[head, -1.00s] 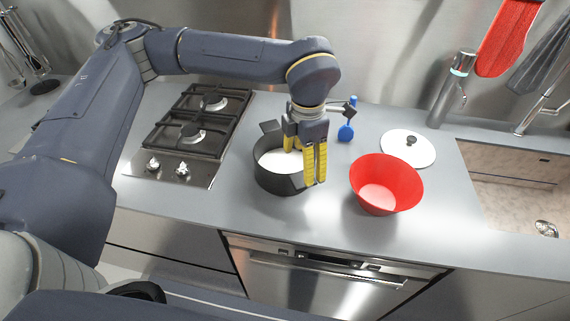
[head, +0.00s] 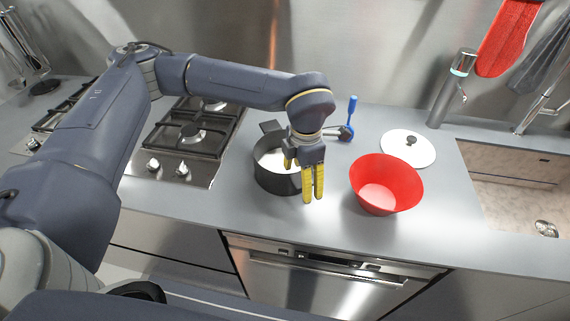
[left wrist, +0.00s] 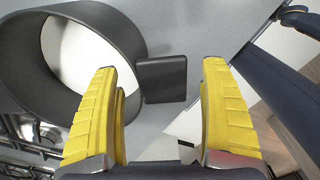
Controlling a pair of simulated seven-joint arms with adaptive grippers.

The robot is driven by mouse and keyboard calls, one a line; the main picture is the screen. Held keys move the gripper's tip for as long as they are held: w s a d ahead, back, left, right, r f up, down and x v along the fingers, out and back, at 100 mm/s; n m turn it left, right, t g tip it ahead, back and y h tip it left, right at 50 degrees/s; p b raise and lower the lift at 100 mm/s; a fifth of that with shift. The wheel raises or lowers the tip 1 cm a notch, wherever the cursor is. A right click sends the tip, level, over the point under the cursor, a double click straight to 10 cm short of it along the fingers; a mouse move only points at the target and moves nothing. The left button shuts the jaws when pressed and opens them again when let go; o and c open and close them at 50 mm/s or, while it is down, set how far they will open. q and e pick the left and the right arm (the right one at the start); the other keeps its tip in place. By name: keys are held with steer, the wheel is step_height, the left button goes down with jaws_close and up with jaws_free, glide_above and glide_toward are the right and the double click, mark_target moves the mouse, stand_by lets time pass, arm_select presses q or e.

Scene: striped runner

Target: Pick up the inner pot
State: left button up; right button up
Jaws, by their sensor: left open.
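The inner pot (head: 268,179) is a round dark pot with a white inside bottom, standing on the grey counter right of the stove. One flat dark handle shows at its far left; the near-side handle is hidden behind my gripper in the head view. My left gripper (head: 313,198), with yellow fingers, is open at the pot's right front side. In the left wrist view, the pot (left wrist: 128,35) fills the upper left, and its near handle (left wrist: 161,79) lies in the gap between the open fingers (left wrist: 168,70), beyond their tips. I cannot tell whether they touch it. My right gripper is not in view.
A red bowl (head: 387,185) stands close right of the gripper. A white lid (head: 408,148) with a dark knob lies behind it. A blue utensil (head: 351,107) is behind the gripper. The stove (head: 190,135) is at left, the sink (head: 515,180) at right.

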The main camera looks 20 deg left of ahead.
arm_select(q)
steer(key=c, duration=1.6)
steer(key=shift+r, duration=0.1)
